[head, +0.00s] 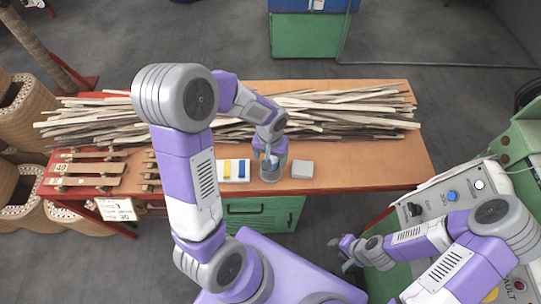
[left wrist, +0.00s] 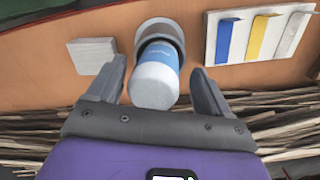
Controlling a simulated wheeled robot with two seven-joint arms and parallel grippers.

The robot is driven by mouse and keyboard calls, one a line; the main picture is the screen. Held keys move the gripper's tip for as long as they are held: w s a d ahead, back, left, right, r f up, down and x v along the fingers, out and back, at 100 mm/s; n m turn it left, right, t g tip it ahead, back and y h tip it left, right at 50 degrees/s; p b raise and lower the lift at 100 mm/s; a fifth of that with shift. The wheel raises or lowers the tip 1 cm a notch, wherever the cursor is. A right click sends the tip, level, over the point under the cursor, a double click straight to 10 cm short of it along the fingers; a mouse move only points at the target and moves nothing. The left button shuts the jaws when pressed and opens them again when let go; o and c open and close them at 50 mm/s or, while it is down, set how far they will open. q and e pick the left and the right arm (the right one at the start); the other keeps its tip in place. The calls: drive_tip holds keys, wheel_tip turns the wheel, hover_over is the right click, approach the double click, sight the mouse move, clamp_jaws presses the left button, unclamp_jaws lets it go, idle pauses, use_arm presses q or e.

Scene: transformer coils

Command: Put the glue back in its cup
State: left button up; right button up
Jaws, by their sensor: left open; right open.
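The glue (left wrist: 155,78) is a white bottle with a blue label. In the left wrist view its far end is inside the rim of the round grey cup (left wrist: 160,28), and its white end points toward my gripper. In the head view the cup (head: 271,174) stands near the table's front edge, with the glue mostly hidden by my arm. My left gripper (left wrist: 160,88) is open, with one finger on each side of the bottle and a visible gap on both sides. My right gripper (head: 345,250) is open and empty, away from the table at the lower right.
A grey block (head: 302,169) lies right of the cup. A white board with blue and yellow strips (head: 234,171) lies left of it. Long wooden strips (head: 345,112) cover the back of the table (head: 385,165). A control panel (head: 440,205) stands near my right arm.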

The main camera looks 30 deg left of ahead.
use_arm(q)
wheel_tip(320, 180, up, 8)
drive_tip(key=shift+f+p, duration=0.2)
drive_tip(key=shift+p, duration=0.7)
use_arm(e)
drive_tip(key=shift+r, duration=0.9)
